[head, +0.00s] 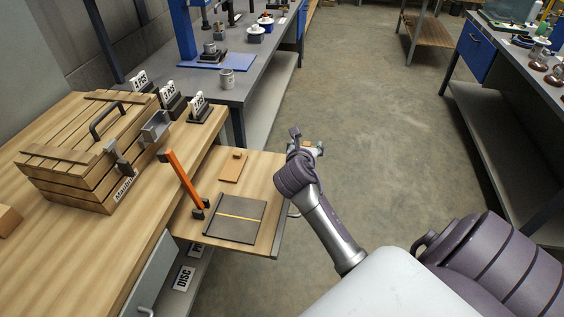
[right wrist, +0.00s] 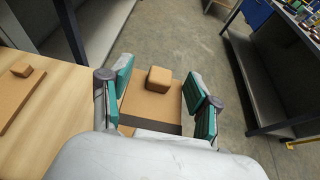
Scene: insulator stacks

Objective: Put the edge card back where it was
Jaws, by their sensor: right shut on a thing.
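My right gripper (head: 307,147) is over the floor, just right of the pull-out shelf (head: 262,190). In the right wrist view its teal fingers (right wrist: 158,78) are shut on a flat tan card (right wrist: 150,105) with a small block-shaped knob (right wrist: 159,79) on top; I take it to be the edge card. Its lower part is hidden by my wrist. A similar tan board (head: 232,170) with a knob lies on the shelf; it also shows in the right wrist view (right wrist: 28,95). My left gripper is not in view.
A slatted wooden crate (head: 72,155) and signs in black stands (head: 199,108) are on the workbench. The floor (head: 365,120) is clear.

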